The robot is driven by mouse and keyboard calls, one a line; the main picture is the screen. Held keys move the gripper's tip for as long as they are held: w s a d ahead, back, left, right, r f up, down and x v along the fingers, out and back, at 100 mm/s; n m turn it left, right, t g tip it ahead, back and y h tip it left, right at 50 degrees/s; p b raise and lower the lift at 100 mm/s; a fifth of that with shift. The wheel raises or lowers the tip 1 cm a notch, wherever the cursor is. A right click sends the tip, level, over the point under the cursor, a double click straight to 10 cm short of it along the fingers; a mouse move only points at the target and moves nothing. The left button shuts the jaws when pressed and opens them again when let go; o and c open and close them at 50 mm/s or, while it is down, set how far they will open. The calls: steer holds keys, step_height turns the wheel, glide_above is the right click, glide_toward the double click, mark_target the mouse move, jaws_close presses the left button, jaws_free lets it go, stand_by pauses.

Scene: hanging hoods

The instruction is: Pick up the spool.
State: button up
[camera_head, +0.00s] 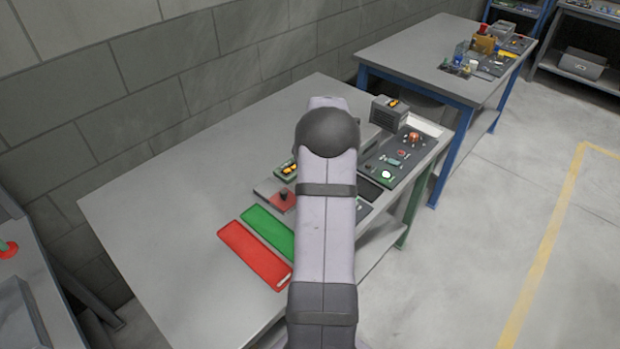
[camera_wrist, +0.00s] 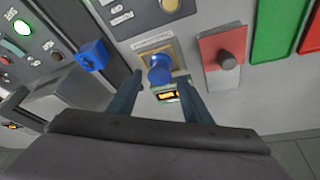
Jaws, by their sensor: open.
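In the wrist view, a small blue round-topped piece (camera_wrist: 160,70) stands on a yellowish square plate below a printed label. It looks like the spool, but the picture is too small to be sure. A second blue piece (camera_wrist: 92,55) with a dark hole is at its left, by the dark panel's edge. My gripper (camera_wrist: 160,88) is open, with its two dark fingers on either side of the first blue piece's lower part in the picture. I cannot tell whether they touch it. In the head view my arm hides both blue pieces and the gripper.
A red-and-grey plate with a dark knob (camera_wrist: 229,60), a green strip (camera_head: 268,231) and a red strip (camera_head: 254,256) lie beside the work spot. A grey box (camera_head: 388,113) and dark control panels stand at the right. The table's left part (camera_head: 165,225) is clear.

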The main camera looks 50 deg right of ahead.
steer(key=shift+p+x, duration=0.65)
steer(key=shift+x, duration=1.35)
steer(key=c, duration=0.9)
steer(key=shift+r, duration=0.15)
